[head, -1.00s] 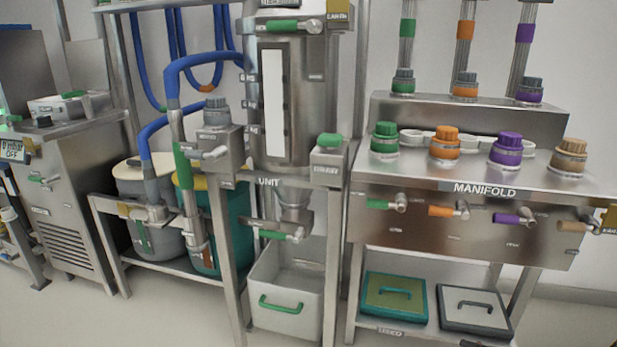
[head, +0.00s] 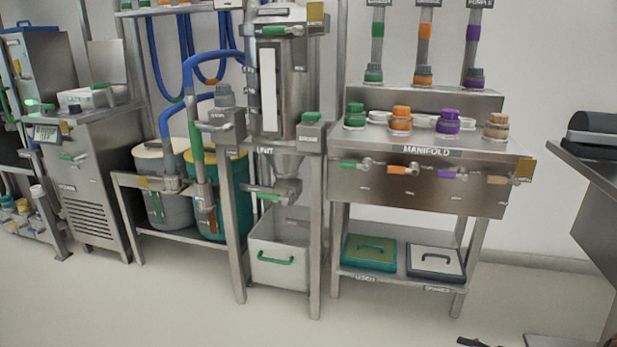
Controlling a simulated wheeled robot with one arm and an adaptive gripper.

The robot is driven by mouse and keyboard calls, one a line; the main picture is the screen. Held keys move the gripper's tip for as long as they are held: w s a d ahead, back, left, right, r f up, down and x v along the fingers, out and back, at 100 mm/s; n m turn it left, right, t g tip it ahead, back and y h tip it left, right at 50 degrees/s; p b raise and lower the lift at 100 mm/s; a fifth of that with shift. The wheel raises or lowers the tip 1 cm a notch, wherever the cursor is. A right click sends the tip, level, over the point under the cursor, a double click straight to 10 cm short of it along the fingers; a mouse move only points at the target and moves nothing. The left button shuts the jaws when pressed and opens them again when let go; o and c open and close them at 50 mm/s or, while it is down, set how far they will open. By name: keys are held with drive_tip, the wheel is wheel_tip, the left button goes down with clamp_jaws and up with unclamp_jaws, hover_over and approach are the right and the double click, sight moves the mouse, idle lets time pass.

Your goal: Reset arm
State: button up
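A small dark, partly reddish sliver at the bottom edge of the head view, right of centre, looks like the tip of my gripper (head: 482,342). The rest of it is cut off by the frame, so its opening does not show. No held object is visible. Nothing visible touches the sliver, and pale floor lies around it.
A grey bin with a green handle (head: 271,260) stands under the steel unit (head: 283,90). The manifold table (head: 400,181) is right of it, with lidded boxes on its lower shelf. Another steel table (head: 600,172) stands at far right. The front floor (head: 370,318) is clear.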

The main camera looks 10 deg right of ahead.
drive_tip(key=w+d+r+n+h+p, duration=0.2)
drive_tip(key=w+d+r+h+p, duration=0.25)
drive_tip(key=w+r, duration=0.5)
drive_tip(key=w+d+r+n+h+p, duration=0.25)
drive_tip(key=w+r+h+p, duration=0.3)
drive_tip(key=r, duration=0.65)
wheel_tip(320, 180, up, 21)
drive_tip(key=a+g+h+p, duration=0.2)
drive_tip(key=h+p, duration=0.4)
drive_tip(key=p, duration=0.1)
drive_tip(key=s+a+r+n+g+p, duration=0.2)
drive_tip(key=s+a+r+g+p, duration=0.2)
drive_tip(key=s+a+r+p, duration=0.65)
drive_tip(key=s+a+r+n+g+y+p, duration=0.1)
drive_tip(key=s+a+r+n+g+p, duration=0.1)
drive_tip(key=s+a, duration=0.7)
drive_tip(key=s+a+r+n+g+y+p, duration=0.2)
drive_tip(key=s+a+r+n, duration=0.1)
drive_tip(key=s+a, duration=0.6)
drive_tip(key=s+a+r+n+g+y+p, duration=0.1)
drive_tip(key=s+a+r+n+g+p, duration=0.1)
drive_tip(key=s+a, duration=0.7)
drive_tip(key=s+r+g+p, duration=0.1)
drive_tip(key=s, duration=0.5)
drive_tip(key=shift+s+a+r+y, duration=0.25)
drive_tip(key=shift+s+a+y, duration=0.05)
drive_tip(key=shift+s+y, duration=0.1)
